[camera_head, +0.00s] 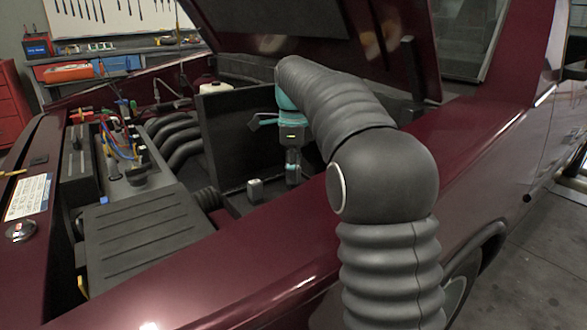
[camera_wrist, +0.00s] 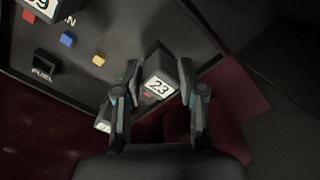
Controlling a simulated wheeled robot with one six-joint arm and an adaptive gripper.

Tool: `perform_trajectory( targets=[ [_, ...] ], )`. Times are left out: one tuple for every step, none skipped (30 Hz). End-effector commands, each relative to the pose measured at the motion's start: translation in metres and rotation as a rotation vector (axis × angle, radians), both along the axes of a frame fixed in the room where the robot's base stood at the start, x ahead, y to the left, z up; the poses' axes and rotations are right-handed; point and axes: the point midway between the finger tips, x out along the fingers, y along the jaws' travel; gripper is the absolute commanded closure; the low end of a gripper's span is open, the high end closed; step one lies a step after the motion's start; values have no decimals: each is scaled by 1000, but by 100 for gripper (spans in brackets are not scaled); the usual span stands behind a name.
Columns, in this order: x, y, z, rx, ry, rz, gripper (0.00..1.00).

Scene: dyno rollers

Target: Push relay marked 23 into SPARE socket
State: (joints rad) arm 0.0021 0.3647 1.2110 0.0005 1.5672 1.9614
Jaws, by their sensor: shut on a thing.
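The relay marked 23 (camera_wrist: 160,84) is a small dark block with a white label, between my gripper's fingers (camera_wrist: 158,95) in the wrist view. My gripper is shut on it. In the head view my gripper (camera_head: 292,172) points down inside the engine bay, and the relay cannot be made out there. The dark relay panel (camera_wrist: 125,62) lies under the gripper. Whether the held relay touches the panel cannot be told. No SPARE lettering is readable; a socket beneath the relay is hidden.
A relay labelled with a number ending in 9 (camera_wrist: 42,8) stands at the panel's upper left. Blue (camera_wrist: 67,39) and yellow (camera_wrist: 99,59) fuses and an empty FUEL socket (camera_wrist: 43,62) are nearby. A small grey block (camera_head: 255,190) stands left of my gripper. The maroon fender (camera_head: 290,245) borders the bay.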

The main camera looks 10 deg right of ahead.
Motion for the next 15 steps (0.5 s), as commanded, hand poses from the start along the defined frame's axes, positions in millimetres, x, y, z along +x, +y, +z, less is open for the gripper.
perform_trajectory(
  targets=[
    [0, 0, -1, 0, 0, 0, 100],
    [0, 0, -1, 0, 0, 0, 100],
    [0, 0, -2, 0, 0, 0, 100],
    [0, 0, -3, 0, 0, 0, 100],
    [0, 0, -3, 0, 0, 0, 100],
    [0, 0, -4, 0, 0, 0, 100],
    [0, 0, -4, 0, 0, 0, 100],
    [0, 0, -4, 0, 0, 0, 100],
    [0, 0, -5, 0, 0, 0, 100],
    [0, 0, -4, 0, 0, 0, 53],
    [0, 0, -4, 0, 0, 0, 46],
    [0, 0, -4, 0, 0, 0, 36],
    [0, 0, -4, 0, 0, 0, 31],
    [0, 0, -4, 0, 0, 0, 31],
    [0, 0, -4, 0, 0, 0, 31]
  ],
)
